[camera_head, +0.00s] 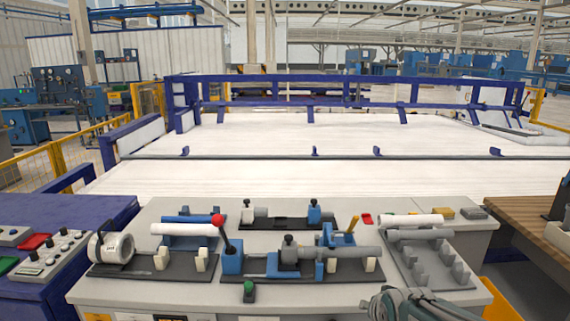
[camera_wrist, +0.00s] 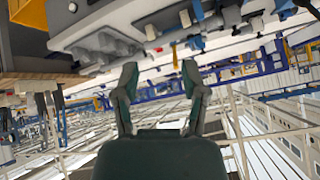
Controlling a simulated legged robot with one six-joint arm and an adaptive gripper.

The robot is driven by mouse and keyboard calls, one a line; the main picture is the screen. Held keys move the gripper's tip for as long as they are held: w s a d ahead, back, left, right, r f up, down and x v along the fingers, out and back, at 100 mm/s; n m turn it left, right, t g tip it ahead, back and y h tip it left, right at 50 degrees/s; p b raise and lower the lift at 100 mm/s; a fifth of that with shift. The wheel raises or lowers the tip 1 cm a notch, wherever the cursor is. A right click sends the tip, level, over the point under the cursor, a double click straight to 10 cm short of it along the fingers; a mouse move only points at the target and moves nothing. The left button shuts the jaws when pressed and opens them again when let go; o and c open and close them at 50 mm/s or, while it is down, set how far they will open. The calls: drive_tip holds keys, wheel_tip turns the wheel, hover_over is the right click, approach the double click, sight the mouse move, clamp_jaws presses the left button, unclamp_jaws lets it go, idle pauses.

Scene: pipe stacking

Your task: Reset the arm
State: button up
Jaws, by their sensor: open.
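My gripper (camera_head: 398,303) shows at the bottom right of the head view, partly cut off by the lower edge, in front of the workbench (camera_head: 300,300). In the wrist view, which is upside down, my gripper (camera_wrist: 160,70) has its two fingers spread wide with nothing between them. A white pipe (camera_head: 185,229) lies on a blue holder at the bench's left. Another white pipe (camera_head: 410,220) lies at the right, with a grey pipe (camera_head: 420,234) in front of it on a grey rack (camera_head: 440,268). A further grey pipe (camera_head: 350,252) lies across the middle fixture. No pipe touches my gripper.
A red-knobbed lever (camera_head: 218,221) stands up mid-bench. A round white fitting (camera_head: 112,247) sits at the left. A blue console (camera_head: 60,215) adjoins the left side and a wooden table (camera_head: 530,220) the right. A large white floor (camera_head: 330,140) with blue rails lies beyond.

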drive_tip(key=s+a+r+n+g, duration=0.1)
drive_tip(key=s+r+n, duration=0.1)
drive_tip(key=s, duration=0.7)
drive_tip(key=s+a+r+n+g, duration=0.1)
drive_tip(key=s+r+n+g, duration=0.1)
drive_tip(key=s, duration=0.7)
drive_tip(key=shift+s+a+r+y, duration=0.15)
drive_tip(key=shift+s+a+y, duration=0.05)
drive_tip(key=shift+a+y, duration=0.2)
